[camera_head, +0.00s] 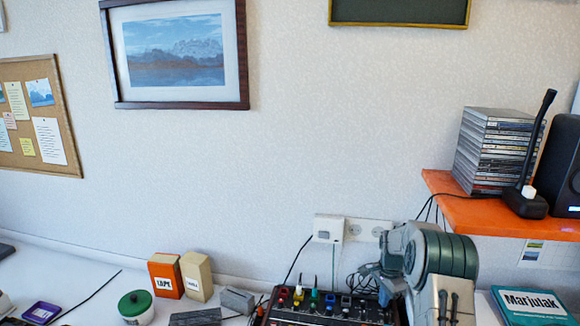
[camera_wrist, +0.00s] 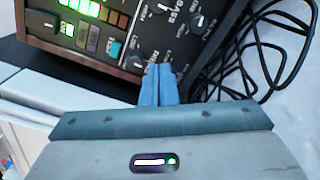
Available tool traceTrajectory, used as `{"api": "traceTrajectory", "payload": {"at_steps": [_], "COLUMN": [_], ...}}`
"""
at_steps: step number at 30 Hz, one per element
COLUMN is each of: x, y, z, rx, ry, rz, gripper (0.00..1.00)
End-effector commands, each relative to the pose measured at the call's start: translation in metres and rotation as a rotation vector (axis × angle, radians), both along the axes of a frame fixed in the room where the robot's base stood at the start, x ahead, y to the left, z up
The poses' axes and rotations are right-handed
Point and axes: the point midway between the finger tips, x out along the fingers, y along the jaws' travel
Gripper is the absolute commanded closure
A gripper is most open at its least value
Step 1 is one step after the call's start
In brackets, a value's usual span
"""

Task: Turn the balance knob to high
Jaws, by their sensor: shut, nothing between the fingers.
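The device with the knobs (camera_head: 318,318) is a dark mixer-like panel at the bottom of the head view, partly cut off by the frame edge. In the wrist view its black panel (camera_wrist: 222,22) carries several black knobs with white pointers and small tilted labels. I cannot tell which knob is the balance knob. My gripper (camera_wrist: 160,70) is shut and empty, its blue fingers together over the panel's edge. The fingertips are close beside a black knob (camera_wrist: 137,61) and partly hide the panel there; contact cannot be told. In the head view my arm covers the device's right side.
Black cables (camera_wrist: 268,50) loop beside the device. The device's wooden side (camera_wrist: 98,60) borders a white surface. In the head view, an orange shelf (camera_head: 455,208) with a stack of discs (camera_head: 490,150) juts out at right. A green-lidded jar (camera_head: 135,305) and boxes (camera_head: 196,276) stand at left.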

Motion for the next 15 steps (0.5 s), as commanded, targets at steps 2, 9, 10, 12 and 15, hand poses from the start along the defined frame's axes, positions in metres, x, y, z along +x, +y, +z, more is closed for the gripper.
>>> {"api": "traceTrajectory", "payload": {"at_steps": [2, 9, 10, 12, 15], "x": [0.0, 0.0, 0.0, 0.0, 0.0], "y": [0.001, 0.001, 0.001, 0.001, 0.001], "z": [-0.016, -0.025, -0.024, -0.024, -0.024], "rx": [-0.001, -0.001, -0.001, -0.001, -0.001], "ry": [0.001, 0.0, 0.0, 0.0, 0.0], "rz": [0.002, 0.002, 0.002, 0.002, 0.002], "gripper": [1.0, 1.0, 1.0, 1.0, 1.0]}}
